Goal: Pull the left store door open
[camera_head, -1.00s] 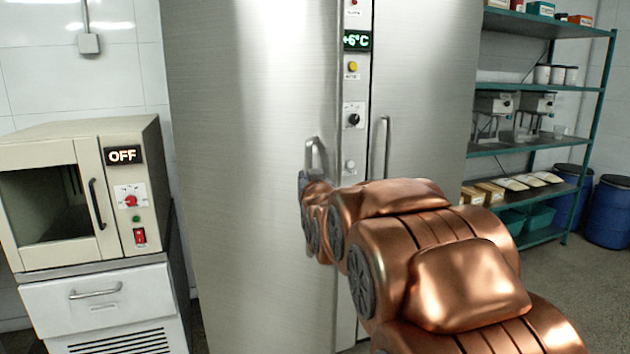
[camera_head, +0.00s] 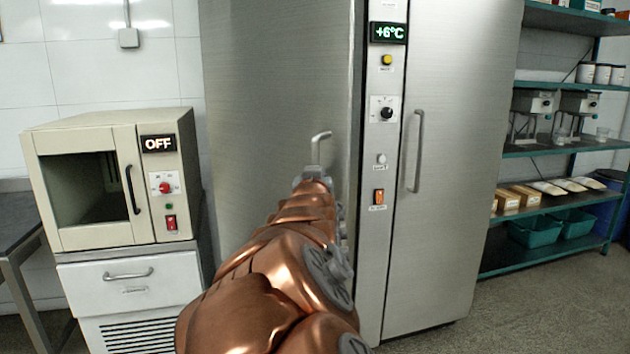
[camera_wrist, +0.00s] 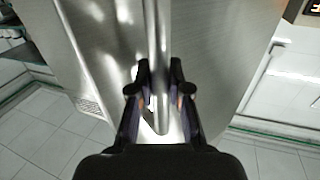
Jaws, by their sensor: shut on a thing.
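The left store door (camera_head: 265,90) is a tall brushed-steel panel left of a control strip. Its free right edge shows as a narrow side face, and the door looks ajar. Its handle (camera_head: 321,146) is a metal bar; its top shows above my gripper (camera_head: 313,184), and my arm hides the lower part. In the wrist view, my gripper (camera_wrist: 160,80) has a dark finger on each side of the handle bar (camera_wrist: 157,35) and is shut on it.
The right store door (camera_head: 455,150) looks closed beside the control strip (camera_head: 385,150), which reads +6°C. A beige oven (camera_head: 110,180) marked OFF stands on a white cabinet at left. Green shelving (camera_head: 540,150) stands at right. Tiled floor is clear in the wrist view.

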